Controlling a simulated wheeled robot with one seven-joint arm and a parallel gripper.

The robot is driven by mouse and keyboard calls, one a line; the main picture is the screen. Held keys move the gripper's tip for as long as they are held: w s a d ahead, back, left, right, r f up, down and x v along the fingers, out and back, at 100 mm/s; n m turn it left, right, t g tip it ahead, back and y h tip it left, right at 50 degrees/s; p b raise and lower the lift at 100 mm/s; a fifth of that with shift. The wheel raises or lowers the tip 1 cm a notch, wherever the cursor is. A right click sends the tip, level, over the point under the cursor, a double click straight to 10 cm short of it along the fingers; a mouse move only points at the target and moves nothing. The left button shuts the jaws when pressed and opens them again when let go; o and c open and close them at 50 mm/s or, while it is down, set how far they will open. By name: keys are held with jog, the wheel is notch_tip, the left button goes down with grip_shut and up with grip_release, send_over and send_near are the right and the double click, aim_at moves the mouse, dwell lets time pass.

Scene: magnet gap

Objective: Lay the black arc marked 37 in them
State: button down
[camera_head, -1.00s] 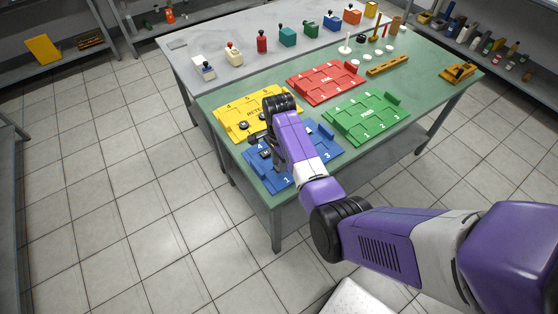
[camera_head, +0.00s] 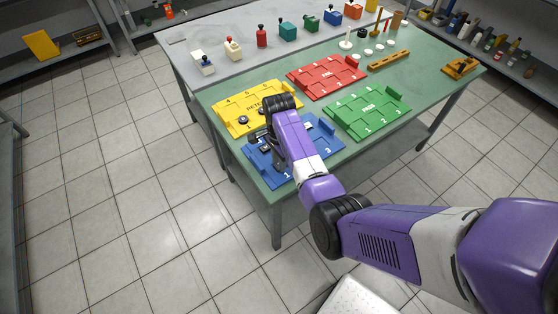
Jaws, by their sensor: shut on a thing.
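My gripper (camera_head: 262,141) is over the left back part of the blue tray (camera_head: 310,163), near the front edge of the yellow tray (camera_head: 285,92). It is shut on a small dark piece, largely hidden by the fingers and my wrist; its shape and any number cannot be read. A dark round piece (camera_head: 243,119) lies on the yellow tray, left of my gripper. Another small dark piece shows at the blue tray's back left, close below the gripper. I cannot tell which piece is the black arc marked 37.
A red tray (camera_head: 318,86) and a green tray (camera_head: 350,125) lie farther back and right on the green table (camera_head: 225,135). Several coloured blocks with knobs stand on the grey table behind. A wooden rack (camera_head: 390,60) and white discs are at the back right.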

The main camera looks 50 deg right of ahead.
jog(key=shift+f, duration=0.15)
dwell(0.4)
jog(key=c, duration=1.1)
grip_release()
jog(key=c, duration=0.5)
jog(key=shift+o, duration=0.2)
jog(key=shift+r+p, duration=1.95)
jog(key=shift+r, duration=0.35)
jog(key=o, duration=0.5)
